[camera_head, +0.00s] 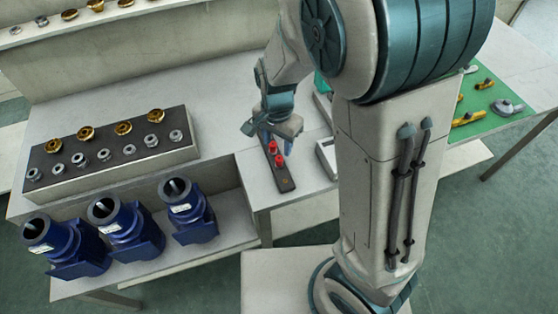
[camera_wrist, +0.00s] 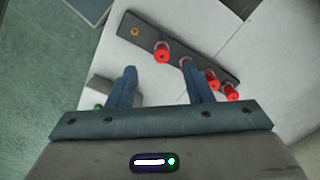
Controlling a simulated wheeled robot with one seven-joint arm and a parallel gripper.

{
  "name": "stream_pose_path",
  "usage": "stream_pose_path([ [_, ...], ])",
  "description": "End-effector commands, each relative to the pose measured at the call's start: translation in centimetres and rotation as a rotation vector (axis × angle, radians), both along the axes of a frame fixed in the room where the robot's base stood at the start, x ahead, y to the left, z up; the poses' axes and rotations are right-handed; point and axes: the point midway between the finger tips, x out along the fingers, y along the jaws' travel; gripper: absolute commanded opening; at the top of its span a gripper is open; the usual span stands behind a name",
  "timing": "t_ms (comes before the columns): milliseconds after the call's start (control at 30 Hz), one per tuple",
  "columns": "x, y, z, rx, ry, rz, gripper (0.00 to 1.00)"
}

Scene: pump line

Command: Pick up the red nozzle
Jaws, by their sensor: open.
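My gripper (camera_wrist: 158,67) is open and empty. Its right finger overlaps the strip between the lone nozzle and the pair; its left finger is off the strip. I cannot tell its height above the nozzles. In the head view, my gripper (camera_head: 270,138) is over the strip (camera_head: 284,184), partly hiding the red nozzles (camera_head: 280,160).
A dark-topped block (camera_head: 110,160) with gold and silver fittings stands left on the bench. Blue pumps (camera_head: 130,228) sit on the lower shelf. A pale tray (camera_head: 326,158) lies right of the strip. A green mat (camera_head: 490,115) with tools is at far right.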

Motion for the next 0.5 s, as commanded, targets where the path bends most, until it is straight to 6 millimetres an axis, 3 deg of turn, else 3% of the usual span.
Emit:
stream_pose_path([
  [133,0.0,-0.1,-2.8,-0.001,0.003,-0.001,0.46],
  [500,0.3,-0.3,-5.6,-0.002,0.003,-0.001,0.46],
])
